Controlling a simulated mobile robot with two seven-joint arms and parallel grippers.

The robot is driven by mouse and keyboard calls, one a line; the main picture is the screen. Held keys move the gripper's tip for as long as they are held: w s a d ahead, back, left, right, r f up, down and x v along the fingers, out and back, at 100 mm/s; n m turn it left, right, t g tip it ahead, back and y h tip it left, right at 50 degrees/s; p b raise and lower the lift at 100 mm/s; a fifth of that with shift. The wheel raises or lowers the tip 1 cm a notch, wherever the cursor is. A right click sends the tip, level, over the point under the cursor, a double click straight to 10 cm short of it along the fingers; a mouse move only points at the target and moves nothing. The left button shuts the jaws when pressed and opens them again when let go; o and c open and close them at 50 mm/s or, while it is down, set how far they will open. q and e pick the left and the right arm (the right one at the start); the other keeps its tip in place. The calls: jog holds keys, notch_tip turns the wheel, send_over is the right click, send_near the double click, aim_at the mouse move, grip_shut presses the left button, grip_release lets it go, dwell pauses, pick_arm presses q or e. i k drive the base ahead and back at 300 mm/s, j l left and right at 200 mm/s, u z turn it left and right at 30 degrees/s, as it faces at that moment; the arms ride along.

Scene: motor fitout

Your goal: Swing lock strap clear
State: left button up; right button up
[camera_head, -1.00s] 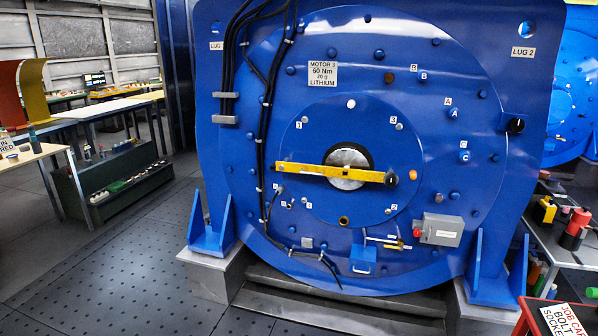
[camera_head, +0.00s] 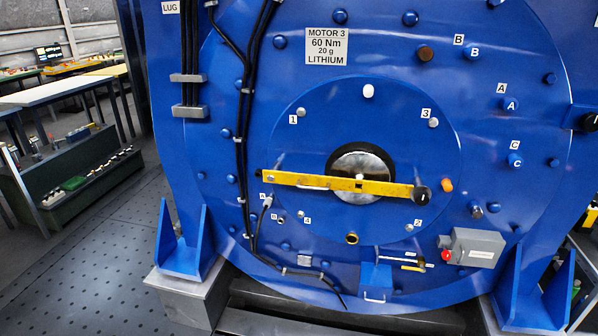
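The yellow lock strap (camera_head: 338,184) lies nearly level across the shaft hub (camera_head: 361,163) in the middle of the blue motor face (camera_head: 300,237). Its right end meets a black knob (camera_head: 421,194), and its left end reaches the rim area of the inner round cover. A light bar-shaped handle (camera_head: 313,188) shows along the strap's lower left part. An orange plug (camera_head: 446,185) sits just right of the knob. Neither gripper shows in the head view.
A grey box with a red button (camera_head: 474,247) and a small blue box (camera_head: 376,280) stick out low on the motor. Black cables (camera_head: 242,130) run down its left side. Blue foot brackets (camera_head: 184,243) stand at both sides. Open floor (camera_head: 110,270) lies to the left.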

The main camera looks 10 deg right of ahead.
aim_at(301, 181)
jog(key=i+j+z, duration=0.1)
jog(key=i, duration=0.55)
jog(key=i+j+z, duration=0.15)
jog(key=i, duration=0.55)
